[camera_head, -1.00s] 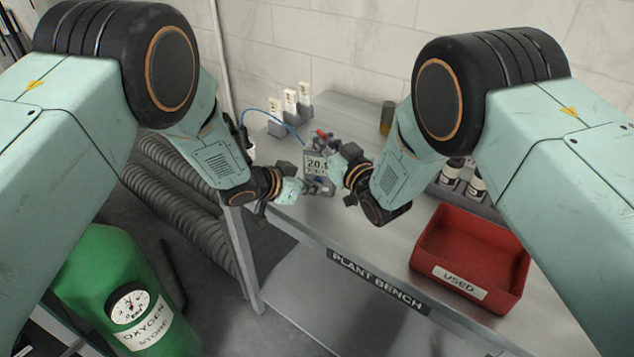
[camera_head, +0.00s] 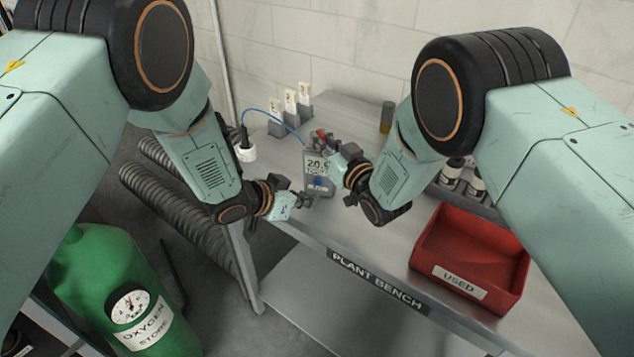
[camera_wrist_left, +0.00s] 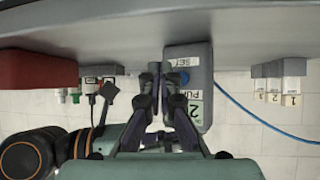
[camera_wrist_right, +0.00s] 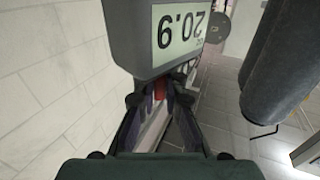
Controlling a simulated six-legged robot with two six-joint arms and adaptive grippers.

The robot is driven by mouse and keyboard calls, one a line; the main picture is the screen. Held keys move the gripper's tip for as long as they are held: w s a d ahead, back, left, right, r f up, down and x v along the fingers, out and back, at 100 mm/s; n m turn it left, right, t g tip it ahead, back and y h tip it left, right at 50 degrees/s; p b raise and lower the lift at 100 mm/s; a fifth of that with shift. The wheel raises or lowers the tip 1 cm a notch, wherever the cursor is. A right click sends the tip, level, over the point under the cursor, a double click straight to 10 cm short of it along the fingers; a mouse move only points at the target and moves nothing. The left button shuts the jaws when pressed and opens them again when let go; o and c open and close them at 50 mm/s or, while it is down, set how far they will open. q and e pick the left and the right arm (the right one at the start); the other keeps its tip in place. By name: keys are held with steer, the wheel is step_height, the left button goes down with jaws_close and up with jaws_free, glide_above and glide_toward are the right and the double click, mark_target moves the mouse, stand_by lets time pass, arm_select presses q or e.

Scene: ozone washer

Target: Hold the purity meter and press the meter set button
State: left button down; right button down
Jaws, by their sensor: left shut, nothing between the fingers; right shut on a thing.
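The grey purity meter (camera_head: 317,165) is upright at the bench's left end, its display reading about 20.9. My right gripper (camera_head: 338,160) is shut on it from the right. In the right wrist view the meter (camera_wrist_right: 165,35) fills the top, upside down, beyond the fingers (camera_wrist_right: 160,98). The blue set button (camera_wrist_left: 184,77) shows on the meter's face in the left wrist view. My left gripper (camera_head: 304,200) is shut and empty, in front of and below the meter, apart from it in the head view. I cannot tell whether the meter touches the bench.
The plant bench (camera_head: 350,240) has a red USED bin (camera_head: 470,262) on its right and bottles (camera_head: 470,185) behind. White numbered pieces (camera_head: 290,102) stand at the back left. A blue cable (camera_head: 262,112) runs behind the meter. A green oxygen cylinder (camera_head: 95,270) stands at lower left.

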arm_select(q)
steer(key=shift+s+a, duration=0.15)
steer(key=shift+s, duration=0.45)
steer(key=shift+s+a, duration=0.15)
steer(key=shift+s, duration=0.45)
arm_select(e)
steer(key=c, duration=1.4)
jaws_free()
steer(key=shift+o, duration=0.2)
steer(key=shift+s+d, duration=0.1)
